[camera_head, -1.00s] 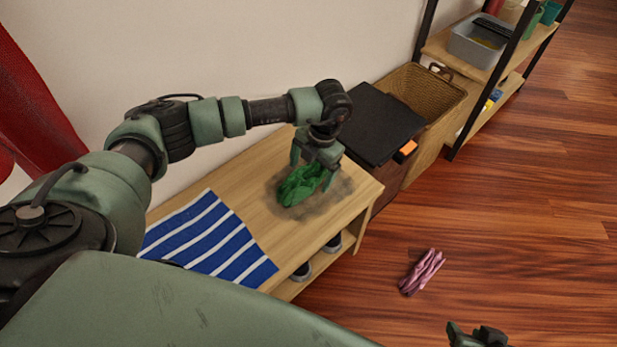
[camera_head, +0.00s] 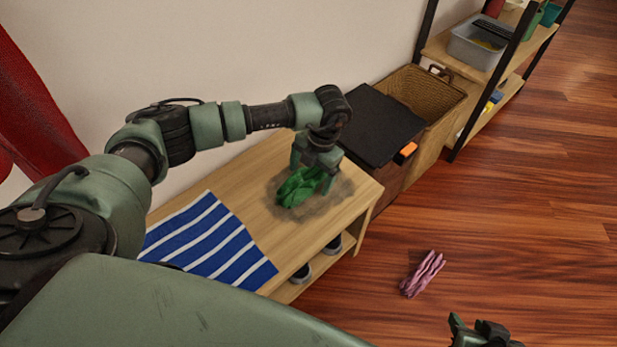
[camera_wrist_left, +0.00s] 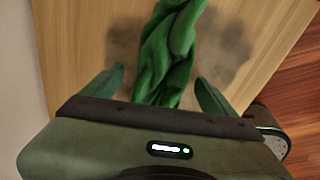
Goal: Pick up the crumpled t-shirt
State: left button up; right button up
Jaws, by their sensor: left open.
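A crumpled green t-shirt (camera_head: 298,188) lies on the wooden bench, over a dark smudged patch. My left gripper (camera_head: 314,172) is right at it, pointing down, with its fingers open. In the left wrist view the green cloth (camera_wrist_left: 168,50) runs between the two spread fingers (camera_wrist_left: 158,90), with gaps on both sides. Its lower end is hidden behind the gripper body. My right gripper (camera_head: 482,334) shows only in part at the bottom right, away from the bench; whether it is open is unclear.
A blue-and-white striped cloth (camera_head: 208,240) lies on the bench's left part. A black-topped box (camera_head: 380,122) and a wicker basket (camera_head: 425,95) stand beyond the bench. A pink crumpled cloth (camera_head: 422,273) lies on the floor. Shoes sit under the bench (camera_head: 240,165).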

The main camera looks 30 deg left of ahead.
pick_arm(q)
jog(key=shift+f, duration=0.15)
dwell(0.3)
jog(key=c, duration=1.4)
